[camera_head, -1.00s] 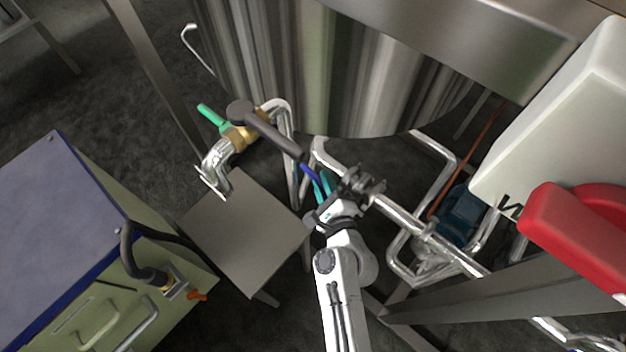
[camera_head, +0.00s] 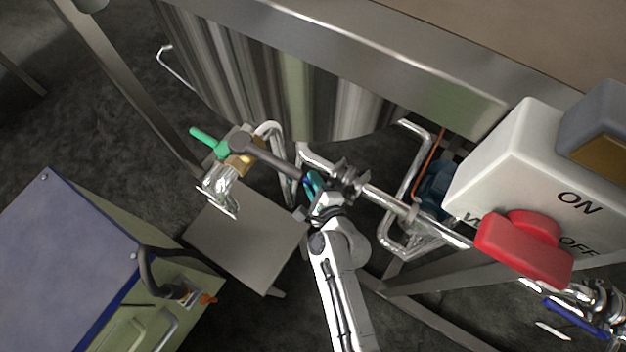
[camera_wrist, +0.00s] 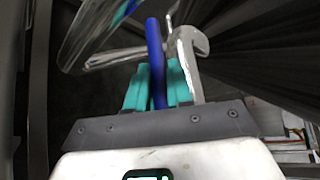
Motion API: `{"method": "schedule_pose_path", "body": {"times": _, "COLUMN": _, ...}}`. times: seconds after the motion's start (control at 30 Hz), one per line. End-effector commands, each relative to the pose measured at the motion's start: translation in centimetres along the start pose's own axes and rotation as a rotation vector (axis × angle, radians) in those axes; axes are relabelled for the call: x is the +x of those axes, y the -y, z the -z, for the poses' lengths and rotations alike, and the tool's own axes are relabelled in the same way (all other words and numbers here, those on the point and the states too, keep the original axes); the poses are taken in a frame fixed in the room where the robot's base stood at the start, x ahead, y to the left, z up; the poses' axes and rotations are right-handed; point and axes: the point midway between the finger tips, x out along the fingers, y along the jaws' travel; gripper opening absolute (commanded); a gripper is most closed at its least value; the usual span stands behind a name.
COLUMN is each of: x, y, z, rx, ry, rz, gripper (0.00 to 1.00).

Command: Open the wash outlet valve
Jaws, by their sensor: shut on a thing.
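My gripper (camera_head: 314,184) has teal fingers, which are shut on a blue lever handle (camera_wrist: 153,35) in the wrist view. The lever stands between the fingers (camera_wrist: 156,82) and runs up beyond them, beside a shiny metal pipe (camera_wrist: 186,45). In the head view the lever is mostly hidden by my gripper and the dark hose. The gripper is beside the pipework below the steel tank (camera_head: 290,90). I cannot read a label that names this valve.
A brass valve (camera_head: 240,160) with a green handle (camera_head: 207,140) is left of my gripper. A grey stool-like plate (camera_head: 245,245) lies below it. A blue-topped cabinet (camera_head: 55,260) is at left. A white switch box (camera_head: 510,165) with a red knob (camera_head: 525,250) is at right.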

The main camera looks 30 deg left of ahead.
Motion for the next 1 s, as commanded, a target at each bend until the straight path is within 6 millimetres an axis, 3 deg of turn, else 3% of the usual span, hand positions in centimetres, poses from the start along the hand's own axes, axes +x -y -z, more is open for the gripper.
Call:
{"method": "schedule_pose_path", "body": {"times": 0.03, "x": 0.0, "y": 0.1, "z": 0.0, "rx": 0.0, "ry": 0.0, "rz": 0.001, "gripper": 0.0}}
{"method": "schedule_pose_path", "body": {"times": 0.07, "x": 0.0, "y": 0.1, "z": 0.0, "rx": 0.0, "ry": 0.0, "rz": 0.001, "gripper": 0.23}}
{"method": "schedule_pose_path", "body": {"times": 0.27, "x": 0.0, "y": 0.0, "z": 0.0, "rx": 0.0, "ry": 0.0, "rz": 0.001, "gripper": 0.42}}
{"method": "schedule_pose_path", "body": {"times": 0.63, "x": -0.9, "y": 0.2, "z": 0.0, "rx": 0.001, "ry": 0.0, "rz": 0.001, "gripper": 0.42}}
{"method": "schedule_pose_path", "body": {"times": 1.0, "x": -7.5, "y": 0.1, "z": 0.0, "rx": 0.002, "ry": -0.001, "rz": 0.0, "gripper": 0.42}}
